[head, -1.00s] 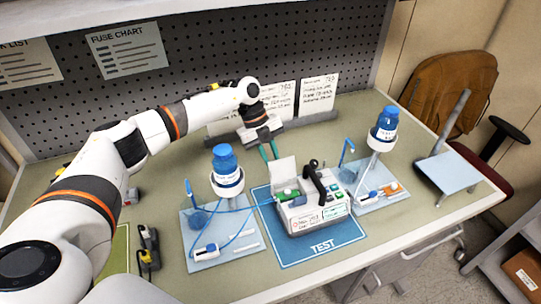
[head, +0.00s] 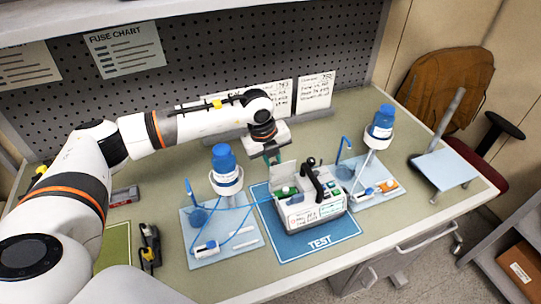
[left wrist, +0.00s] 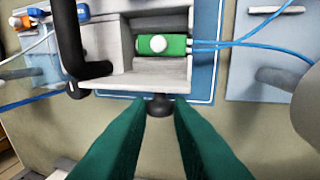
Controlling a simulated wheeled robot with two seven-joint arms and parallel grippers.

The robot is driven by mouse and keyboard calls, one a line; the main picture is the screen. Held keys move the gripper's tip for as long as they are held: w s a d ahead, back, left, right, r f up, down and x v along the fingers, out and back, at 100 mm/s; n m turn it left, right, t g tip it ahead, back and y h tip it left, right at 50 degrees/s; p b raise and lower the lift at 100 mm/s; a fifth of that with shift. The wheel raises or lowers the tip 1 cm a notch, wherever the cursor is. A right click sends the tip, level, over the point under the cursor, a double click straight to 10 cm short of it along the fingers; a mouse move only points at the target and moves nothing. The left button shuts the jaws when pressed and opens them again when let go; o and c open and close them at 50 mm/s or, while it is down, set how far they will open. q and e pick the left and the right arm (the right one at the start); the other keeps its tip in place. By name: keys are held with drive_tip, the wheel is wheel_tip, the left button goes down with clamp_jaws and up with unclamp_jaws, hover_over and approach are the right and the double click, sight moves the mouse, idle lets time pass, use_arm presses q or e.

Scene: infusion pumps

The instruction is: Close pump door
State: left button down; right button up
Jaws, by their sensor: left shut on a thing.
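The white infusion pump (head: 316,214) stands on the blue TEST mat (head: 318,244). Its pale door (head: 284,174) stands up, open, at the pump's back left. A green part with a white round top (left wrist: 161,45) sits in the uncovered bay, with blue tubes running from it. My left gripper (head: 272,158) is at the back of the door, with green fingers pointing down. In the left wrist view its fingertips (left wrist: 160,101) are on both sides of a dark knob (left wrist: 159,106) by the door's edge, shut on it. My right gripper is not in view.
The pump's black handle (head: 312,180) rises right of the door. Blue-capped bottles on stands, left (head: 226,166) and right (head: 380,126), flank the pump on pale trays. Blue tubing crosses the left tray (head: 222,258). A yellow-and-black tool (head: 149,246) lies farther left.

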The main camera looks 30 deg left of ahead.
use_arm(q)
drive_tip(key=shift+s+d+r+t+y+b, duration=0.1)
drive_tip(key=shift+s+d+t+y+b, duration=0.4)
drive_tip(key=shift+t+y+b, duration=0.4)
drive_tip(key=shift+d, duration=0.1)
drive_tip(key=c, duration=1.3)
unclamp_jaws()
drive_tip(key=shift+r+b, duration=0.3)
drive_tip(key=b+v, duration=0.3)
drive_tip(key=v, duration=0.8)
drive_tip(key=shift+r, duration=0.25)
